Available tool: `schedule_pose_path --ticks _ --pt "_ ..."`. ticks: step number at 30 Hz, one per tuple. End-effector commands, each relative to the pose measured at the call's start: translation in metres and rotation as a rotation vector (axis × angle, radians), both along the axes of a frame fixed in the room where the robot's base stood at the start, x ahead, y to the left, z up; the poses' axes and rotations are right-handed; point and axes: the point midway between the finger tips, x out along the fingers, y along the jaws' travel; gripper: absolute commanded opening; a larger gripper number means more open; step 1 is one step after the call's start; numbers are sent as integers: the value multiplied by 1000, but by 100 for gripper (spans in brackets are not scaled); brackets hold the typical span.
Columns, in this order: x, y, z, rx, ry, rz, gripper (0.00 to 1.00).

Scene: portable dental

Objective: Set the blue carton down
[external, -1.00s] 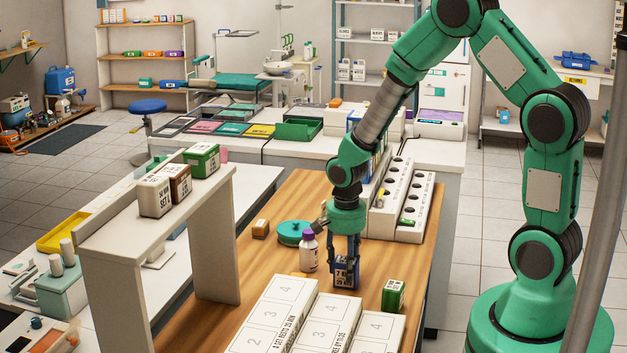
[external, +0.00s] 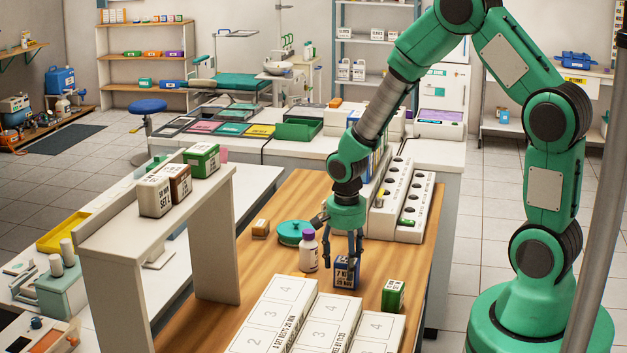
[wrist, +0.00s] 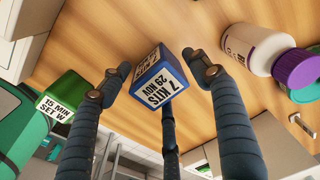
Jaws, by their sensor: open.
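The blue carton (external: 346,273), labelled "7 KITS 29 NOV", stands upright on the wooden table between the white bottle and the green carton. My gripper (external: 346,263) is directly above and around it, with its fingers spread. In the wrist view the blue carton (wrist: 159,80) lies between my open fingers (wrist: 165,85), with a visible gap on its left and right sides. A third finger is partly hidden behind the carton, and I cannot tell whether it touches.
A white bottle with a purple cap (external: 308,251) stands close on the left, beside a teal round lid (external: 292,233). A green carton (external: 393,295) is at the right. Numbered white boxes (external: 273,315) lie in front. A white rack with holes (external: 399,208) stands behind.

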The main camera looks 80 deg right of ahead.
Motion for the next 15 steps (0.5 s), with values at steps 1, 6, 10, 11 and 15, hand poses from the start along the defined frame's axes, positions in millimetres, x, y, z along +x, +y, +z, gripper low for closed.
schedule_pose_path --ticks 1,6,10,11,15 --pt "1 0 7 -1 -3 0 62" --pt "1 1 32 -1 -4 0 62" --pt "1 3 55 -1 -4 0 62" --pt "1 3 60 -1 -4 0 62" --pt "0 4 81 -1 -3 0 62"
